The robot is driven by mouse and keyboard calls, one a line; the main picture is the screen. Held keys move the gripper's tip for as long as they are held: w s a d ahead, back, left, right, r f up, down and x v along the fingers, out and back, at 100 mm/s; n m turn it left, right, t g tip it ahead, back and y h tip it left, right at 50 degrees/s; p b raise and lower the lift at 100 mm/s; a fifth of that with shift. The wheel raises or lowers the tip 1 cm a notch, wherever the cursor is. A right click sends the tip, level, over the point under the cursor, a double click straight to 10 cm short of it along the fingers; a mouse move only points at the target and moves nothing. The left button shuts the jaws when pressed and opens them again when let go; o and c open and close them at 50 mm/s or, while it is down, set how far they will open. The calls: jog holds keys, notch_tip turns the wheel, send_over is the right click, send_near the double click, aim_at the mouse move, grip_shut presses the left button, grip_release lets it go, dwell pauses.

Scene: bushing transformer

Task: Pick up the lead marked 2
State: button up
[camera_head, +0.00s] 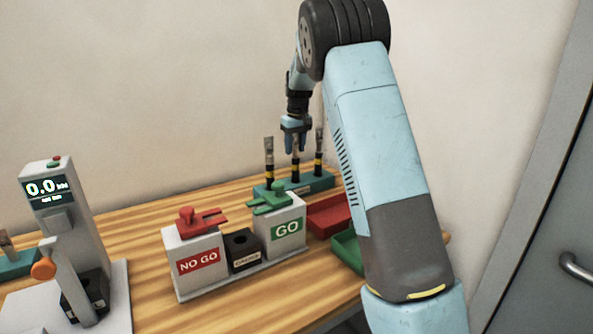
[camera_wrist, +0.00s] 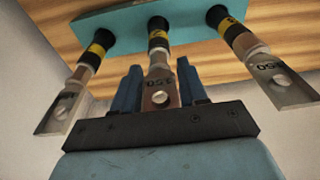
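Three leads stand upright in a teal rack (camera_head: 322,183) at the back of the bench: a left lead (camera_head: 269,162), a middle lead (camera_head: 295,165) and a right lead (camera_head: 319,160). Each has a flat metal tip and a dark body with a yellow band. My gripper (camera_head: 295,143) points down over the middle lead. In the wrist view, my gripper (camera_wrist: 161,85) has its blue fingers on either side of the middle lead (camera_wrist: 159,62), apparently open with narrow gaps. The outer leads (camera_wrist: 80,75) and (camera_wrist: 268,68) are outside the fingers. I cannot read a 2 on any lead.
The NO GO block (camera_head: 198,262), a black block (camera_head: 243,250) and the GO block (camera_head: 287,232) stand in front of the rack. A red tray (camera_head: 328,216) and a green tray (camera_head: 347,250) lie to the right. A tester with a 0.0 display (camera_head: 48,189) stands left.

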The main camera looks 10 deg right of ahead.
grip_shut()
jog(key=shift+r, duration=0.1)
dwell(0.5)
notch_tip(320, 180, up, 17)
dwell(1.3)
